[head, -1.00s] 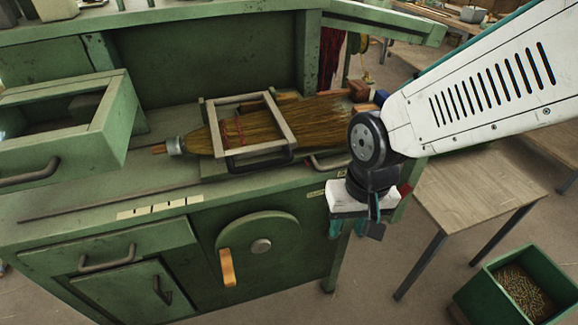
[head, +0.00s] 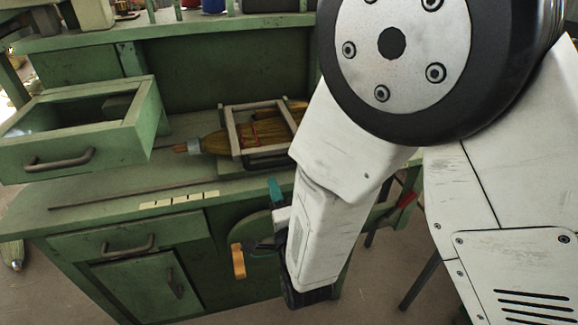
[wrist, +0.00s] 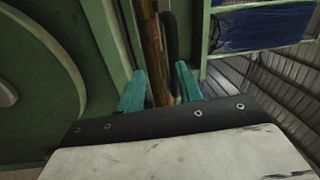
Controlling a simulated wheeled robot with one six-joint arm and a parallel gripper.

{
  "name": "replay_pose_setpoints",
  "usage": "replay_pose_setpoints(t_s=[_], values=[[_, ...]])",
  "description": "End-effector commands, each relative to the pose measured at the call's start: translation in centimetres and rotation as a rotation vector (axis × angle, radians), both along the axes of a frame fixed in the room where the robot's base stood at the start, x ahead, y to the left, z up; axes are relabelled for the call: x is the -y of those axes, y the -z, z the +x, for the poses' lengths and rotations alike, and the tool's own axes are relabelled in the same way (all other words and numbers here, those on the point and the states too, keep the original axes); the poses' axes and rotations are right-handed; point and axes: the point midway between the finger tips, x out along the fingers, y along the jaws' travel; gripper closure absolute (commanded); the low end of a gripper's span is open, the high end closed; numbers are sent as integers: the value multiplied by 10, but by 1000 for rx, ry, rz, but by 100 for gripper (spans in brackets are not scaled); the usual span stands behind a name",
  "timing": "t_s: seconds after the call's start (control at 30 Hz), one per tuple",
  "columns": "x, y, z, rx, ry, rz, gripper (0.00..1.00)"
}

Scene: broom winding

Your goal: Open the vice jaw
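The vice jaw appears to be the pale wooden frame (head: 232,132) lying across the straw broom (head: 208,144) on the green bench; my arm hides its right part in the head view. A green round wheel (head: 256,228) with an orange handle (head: 238,262) is on the bench front, partly covered by my gripper. My gripper (head: 266,220) is in front of the wheel, close to the handle's right. In the wrist view my gripper (wrist: 160,88) has its two teal fingers apart. A brown strip (wrist: 151,50) shows beyond the gap between them; I cannot tell any contact.
An open green drawer box (head: 80,140) stands on the bench's left. A closed drawer (head: 130,238) and a cupboard door (head: 145,285) are left of the wheel. A shelf (head: 160,30) runs along the back. My arm covers much of the right side.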

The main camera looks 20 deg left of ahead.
Motion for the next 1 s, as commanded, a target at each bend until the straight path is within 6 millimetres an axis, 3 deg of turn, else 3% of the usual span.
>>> replay_pose_setpoints(t_s=[0.1,0.2,0.6,1.0], values=[[15,-15,8,26,18,96,65],[20,-17,18,17,26,117,65],[-9,-28,69,17,31,115,65],[-17,-30,78,16,26,112,65]])
